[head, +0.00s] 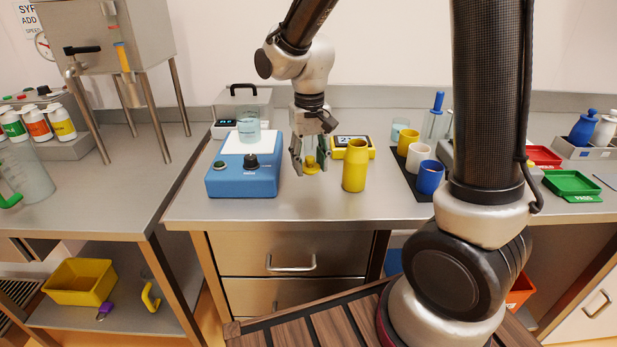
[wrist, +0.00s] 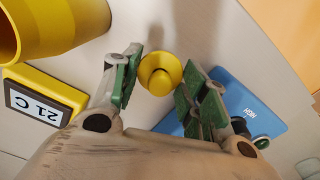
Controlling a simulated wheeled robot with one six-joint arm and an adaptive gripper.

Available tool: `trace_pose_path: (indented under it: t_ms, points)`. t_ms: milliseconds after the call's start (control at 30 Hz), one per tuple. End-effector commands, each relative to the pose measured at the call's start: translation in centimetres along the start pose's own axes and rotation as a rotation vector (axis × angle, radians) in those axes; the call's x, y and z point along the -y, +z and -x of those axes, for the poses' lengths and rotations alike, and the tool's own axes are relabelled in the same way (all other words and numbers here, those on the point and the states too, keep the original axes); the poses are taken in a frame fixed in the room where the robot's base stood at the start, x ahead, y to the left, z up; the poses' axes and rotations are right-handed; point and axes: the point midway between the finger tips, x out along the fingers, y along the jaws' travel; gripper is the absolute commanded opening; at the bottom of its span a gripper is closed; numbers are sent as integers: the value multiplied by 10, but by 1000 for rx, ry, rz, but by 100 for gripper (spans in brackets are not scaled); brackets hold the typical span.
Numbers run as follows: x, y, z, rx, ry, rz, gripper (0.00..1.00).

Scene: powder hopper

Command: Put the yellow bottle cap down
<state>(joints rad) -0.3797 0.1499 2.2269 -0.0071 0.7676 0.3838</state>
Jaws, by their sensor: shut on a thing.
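The yellow bottle cap (head: 311,168) is between the fingertips of my gripper (head: 310,163). In the wrist view the round, knobbed cap (wrist: 160,73) shows between the green finger pads (wrist: 158,85), and my gripper is shut on it. The cap is low over the steel counter; I cannot tell whether it touches the surface. The yellow bottle (head: 354,168) stands upright just right of my gripper. In the wrist view its open mouth (wrist: 8,40) shows at upper left.
A blue stirrer (head: 243,178) with a beaker (head: 248,125) stands close left. A yellow thermometer box (head: 365,148) is behind the bottle. Yellow, white and blue cups (head: 430,178) stand on a dark mat at right. The counter front (head: 300,205) is clear.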

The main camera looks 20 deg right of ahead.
Motion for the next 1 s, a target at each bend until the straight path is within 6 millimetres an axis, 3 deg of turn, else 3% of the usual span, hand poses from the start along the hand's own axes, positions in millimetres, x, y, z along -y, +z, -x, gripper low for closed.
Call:
trace_pose_path:
  t_ms: [300,700,733,833,1000]
  points:
    - [0,0,-40,1,1,-1,27]
    - [0,0,-46,0,0,-1,27]
    - [0,0,-47,-1,0,-1,45]
    - [0,0,-46,-1,0,-1,64]
    - [0,0,-46,-1,0,-1,65]
